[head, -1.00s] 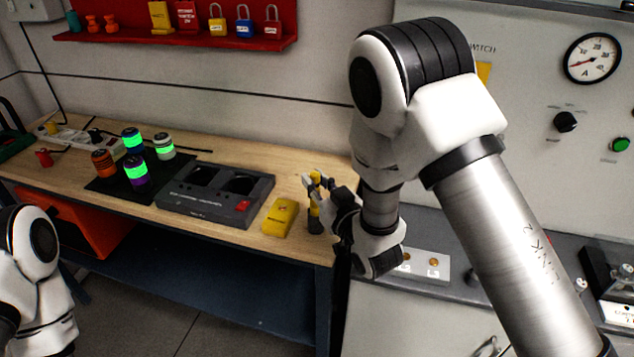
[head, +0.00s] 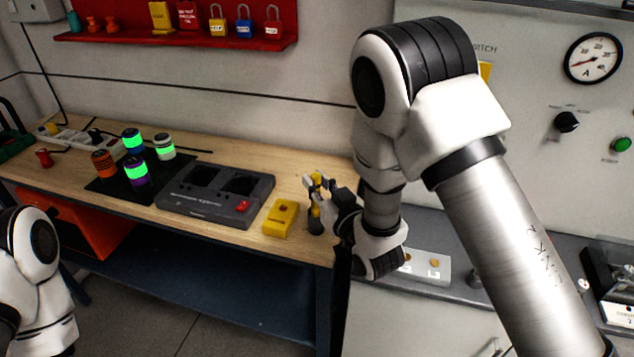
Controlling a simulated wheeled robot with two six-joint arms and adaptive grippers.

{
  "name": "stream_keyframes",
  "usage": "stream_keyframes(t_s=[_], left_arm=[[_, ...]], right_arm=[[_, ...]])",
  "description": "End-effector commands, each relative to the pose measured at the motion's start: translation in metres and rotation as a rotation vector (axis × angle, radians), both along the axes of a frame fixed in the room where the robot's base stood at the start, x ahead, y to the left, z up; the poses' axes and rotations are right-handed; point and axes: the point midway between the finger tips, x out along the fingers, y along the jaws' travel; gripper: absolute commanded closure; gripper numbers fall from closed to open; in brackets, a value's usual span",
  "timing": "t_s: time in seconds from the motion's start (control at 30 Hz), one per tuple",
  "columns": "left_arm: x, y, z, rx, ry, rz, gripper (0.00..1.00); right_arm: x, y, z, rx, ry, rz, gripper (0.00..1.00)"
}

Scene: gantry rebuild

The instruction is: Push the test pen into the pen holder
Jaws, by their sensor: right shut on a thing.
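The yellow-and-black test pen (head: 315,211) stands roughly upright near the right end of the wooden bench. My right gripper (head: 317,186) is shut on its upper part, and the fingers hide some of it. A dark upright piece (head: 315,227) below the yellow section appears to be the pen holder. I cannot tell how deep the pen sits in it. My left gripper is out of view; only part of my left arm shows at the lower left.
A yellow block-shaped device (head: 280,218) lies just left of the pen. Further left are a dark two-well station (head: 204,211) and several green-banded cylinders on a black mat (head: 105,190). A grey panel with terminals (head: 432,267) lies right of my right wrist. The bench's front edge is close.

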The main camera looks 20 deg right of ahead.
Motion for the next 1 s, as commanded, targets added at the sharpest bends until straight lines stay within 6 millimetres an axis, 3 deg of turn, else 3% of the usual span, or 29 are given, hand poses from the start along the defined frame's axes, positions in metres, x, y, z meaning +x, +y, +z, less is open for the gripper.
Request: stream_keyframes(t_s=[0.5, 0.53, 0.57, 0.87, 1.0], left_arm=[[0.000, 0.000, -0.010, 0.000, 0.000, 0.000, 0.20], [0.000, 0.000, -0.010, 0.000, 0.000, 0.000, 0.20], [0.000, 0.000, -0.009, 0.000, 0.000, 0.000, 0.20], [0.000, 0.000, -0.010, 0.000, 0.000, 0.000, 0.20], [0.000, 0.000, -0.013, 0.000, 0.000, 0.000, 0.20]], right_arm=[[0.000, 0.000, -0.011, 0.000, 0.000, 0.000, 1.00], [0.000, 0.000, -0.011, 0.000, -0.001, 0.000, 0.73], [0.000, 0.000, -0.010, 0.000, -0.001, 0.000, 0.69], [-0.001, 0.000, -0.011, 0.000, 0.000, 0.000, 0.69], [-0.011, -0.002, -0.012, 0.000, 0.002, 0.000, 0.69]])
